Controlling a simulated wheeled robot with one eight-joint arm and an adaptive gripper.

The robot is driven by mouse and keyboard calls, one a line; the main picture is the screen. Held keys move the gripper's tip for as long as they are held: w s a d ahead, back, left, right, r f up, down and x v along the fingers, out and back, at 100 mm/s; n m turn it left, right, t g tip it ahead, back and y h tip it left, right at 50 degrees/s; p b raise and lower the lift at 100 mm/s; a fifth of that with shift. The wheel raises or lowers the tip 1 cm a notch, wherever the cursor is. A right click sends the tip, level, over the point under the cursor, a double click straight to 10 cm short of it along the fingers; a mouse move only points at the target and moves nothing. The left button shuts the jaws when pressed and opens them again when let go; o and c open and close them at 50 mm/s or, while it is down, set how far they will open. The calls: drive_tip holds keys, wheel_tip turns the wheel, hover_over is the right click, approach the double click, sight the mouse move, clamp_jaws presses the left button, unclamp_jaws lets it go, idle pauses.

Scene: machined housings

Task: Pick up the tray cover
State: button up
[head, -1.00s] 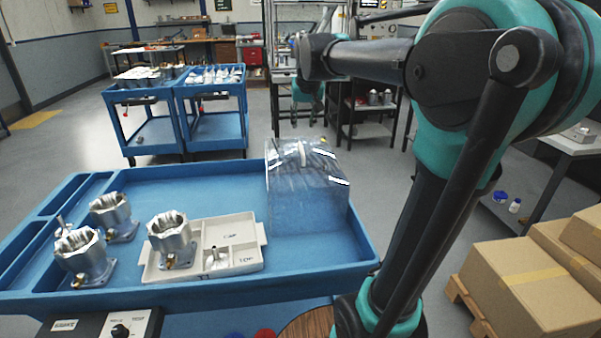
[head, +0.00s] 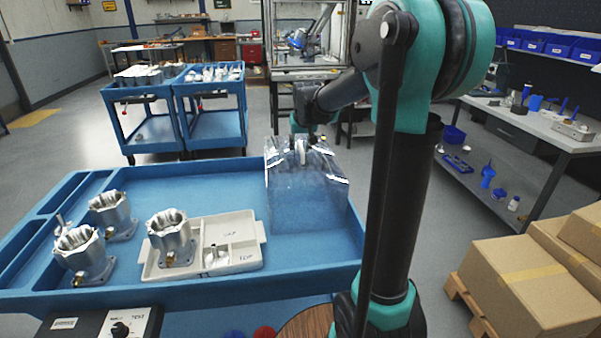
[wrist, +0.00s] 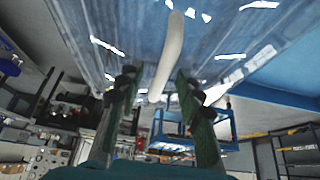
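The tray cover (head: 305,190) is a clear box with a white handle (head: 300,151) on top. It stands at the right end of the blue cart (head: 190,185). In the wrist view, the clear cover (wrist: 110,25) fills the top, and its curved white handle (wrist: 169,55) runs down between my fingers. My gripper (wrist: 157,80) is open, with one finger on each side of the handle and gaps showing between. In the head view my gripper (head: 311,138) is small and dark, just behind the handle; its fingers are hard to make out there.
A white tray (head: 240,240) marked with lettering sits left of the cover, with one metal housing (head: 171,238) on it. Two more housings (head: 83,256) (head: 112,215) stand farther left. Cardboard boxes (head: 525,275) and a grey bench (head: 540,135) are at the right.

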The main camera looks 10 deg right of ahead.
drive_tip(key=shift+w+f, duration=0.3)
drive_tip(key=shift+f, duration=0.2)
drive_tip(key=shift+c, duration=0.6)
clamp_jaws()
